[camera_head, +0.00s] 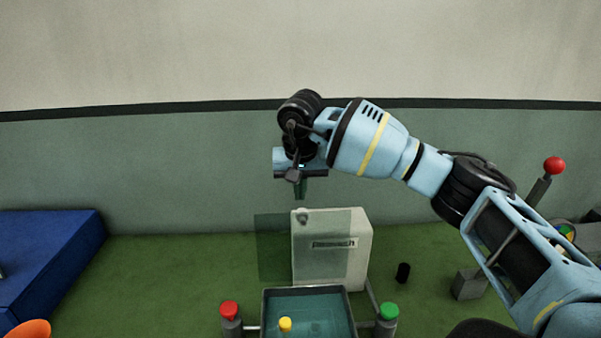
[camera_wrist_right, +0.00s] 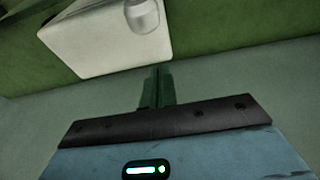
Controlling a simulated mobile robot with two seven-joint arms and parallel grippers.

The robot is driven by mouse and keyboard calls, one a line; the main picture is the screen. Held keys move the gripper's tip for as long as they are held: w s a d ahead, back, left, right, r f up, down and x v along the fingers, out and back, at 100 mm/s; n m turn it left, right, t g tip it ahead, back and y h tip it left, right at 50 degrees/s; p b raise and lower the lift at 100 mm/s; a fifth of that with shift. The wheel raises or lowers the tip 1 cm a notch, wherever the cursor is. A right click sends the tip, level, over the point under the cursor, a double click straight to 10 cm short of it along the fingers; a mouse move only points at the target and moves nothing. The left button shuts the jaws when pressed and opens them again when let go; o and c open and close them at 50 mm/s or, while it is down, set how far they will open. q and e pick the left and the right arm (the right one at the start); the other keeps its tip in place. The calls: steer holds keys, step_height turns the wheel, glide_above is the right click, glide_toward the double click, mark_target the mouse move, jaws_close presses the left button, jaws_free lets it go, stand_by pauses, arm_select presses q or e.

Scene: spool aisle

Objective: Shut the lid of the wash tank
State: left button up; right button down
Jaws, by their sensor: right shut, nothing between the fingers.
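The wash tank (camera_head: 264,303) is an open dark-rimmed box with teal liquid and a yellow object (camera_head: 285,324) inside. Its white lid (camera_head: 350,262) stands upright behind the tank, raised, with a label and a pale knob near its top left. In the right wrist view the lid (camera_wrist_right: 95,45) is at the upper left, with its rounded grey knob (camera_wrist_right: 143,16). My right gripper (camera_head: 300,194) is shut and empty, pointing down just above the lid's top edge in the picture; I see no contact. Its dark fingers (camera_wrist_right: 157,88) show in the wrist view. My left gripper is out of view.
A see-through green panel (camera_head: 272,250) overlaps the lid's left side. Red (camera_head: 229,310) and green (camera_head: 389,311) knobs flank the tank. A blue block (camera_head: 55,255) is left, with green floor between.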

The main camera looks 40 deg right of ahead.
steer(key=shift+s+a+r+p, duration=0.15)
steer(key=shift+s+a+p, duration=0.2)
steer(key=shift+s, duration=0.3)
steer(key=shift+s+a+r+p, duration=0.1)
steer(key=shift+s+a+p, duration=0.15)
steer(key=shift+s+a, duration=0.4)
steer(key=shift+s, duration=0.35)
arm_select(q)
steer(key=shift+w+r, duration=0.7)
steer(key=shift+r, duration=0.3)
arm_select(e)
steer(key=shift+f, duration=0.2)
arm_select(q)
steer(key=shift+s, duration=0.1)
